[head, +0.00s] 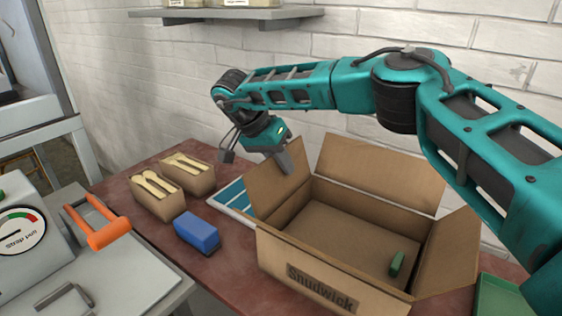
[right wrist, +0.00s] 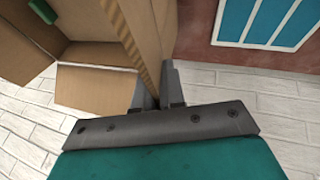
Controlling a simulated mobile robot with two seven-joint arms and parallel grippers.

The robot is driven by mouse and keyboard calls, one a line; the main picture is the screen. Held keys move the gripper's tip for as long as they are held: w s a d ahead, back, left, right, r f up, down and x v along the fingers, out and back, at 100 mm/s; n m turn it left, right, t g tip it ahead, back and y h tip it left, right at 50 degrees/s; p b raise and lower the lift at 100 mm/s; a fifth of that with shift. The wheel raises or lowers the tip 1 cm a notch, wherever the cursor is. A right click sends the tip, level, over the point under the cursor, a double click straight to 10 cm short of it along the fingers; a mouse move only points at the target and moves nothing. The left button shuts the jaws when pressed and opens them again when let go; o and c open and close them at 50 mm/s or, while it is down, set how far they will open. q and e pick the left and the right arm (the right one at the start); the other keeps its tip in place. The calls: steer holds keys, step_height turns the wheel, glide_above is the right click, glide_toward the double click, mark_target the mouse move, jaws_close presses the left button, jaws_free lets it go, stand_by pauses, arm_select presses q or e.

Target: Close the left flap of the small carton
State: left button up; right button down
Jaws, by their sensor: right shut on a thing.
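The open brown carton (head: 333,288) stands on the table, with "Snudwick" printed on its front. Its left flap (head: 262,192) stands up, leaning outward from the left wall. My right gripper (head: 284,158) reaches over from the right and is shut on the upper edge of this flap. In the right wrist view my right gripper (right wrist: 160,88) has its two fingers on either side of the flap (right wrist: 152,28). The back flap (head: 382,172) stands up and the right flap (head: 450,250) leans outward. My left gripper is not in view.
A green block (head: 397,264) lies inside the carton. Left of it are a blue block (head: 197,235), a blue-and-white sheet (head: 235,197) and two boxes of wooden spoons (head: 160,203). A scale-like device with a dial (head: 20,235) and an orange-handled tool (head: 108,234) are farther left.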

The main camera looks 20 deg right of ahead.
steer(key=shift+s+d+r+t+y+p, duration=0.2)
steer(key=shift+s+r+t+y+p, duration=0.1)
steer(key=shift+t, duration=0.1)
steer(key=shift+s+d+f+t+y, duration=0.1)
steer(key=shift+s+d+t+y, duration=0.3)
steer(key=shift+t, duration=0.3)
arm_select(q)
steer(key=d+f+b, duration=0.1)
steer(key=b, duration=0.2)
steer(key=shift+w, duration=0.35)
arm_select(e)
steer(key=s+t+y, duration=0.1)
steer(key=s+d+m+t+y, duration=0.1)
steer(key=t, duration=0.1)
steer(key=shift+s+f, duration=0.15)
steer(key=shift+s, duration=0.05)
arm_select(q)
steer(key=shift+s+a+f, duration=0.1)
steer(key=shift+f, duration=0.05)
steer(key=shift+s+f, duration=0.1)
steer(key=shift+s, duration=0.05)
arm_select(e)
steer(key=c, duration=1.3)
jaws_free()
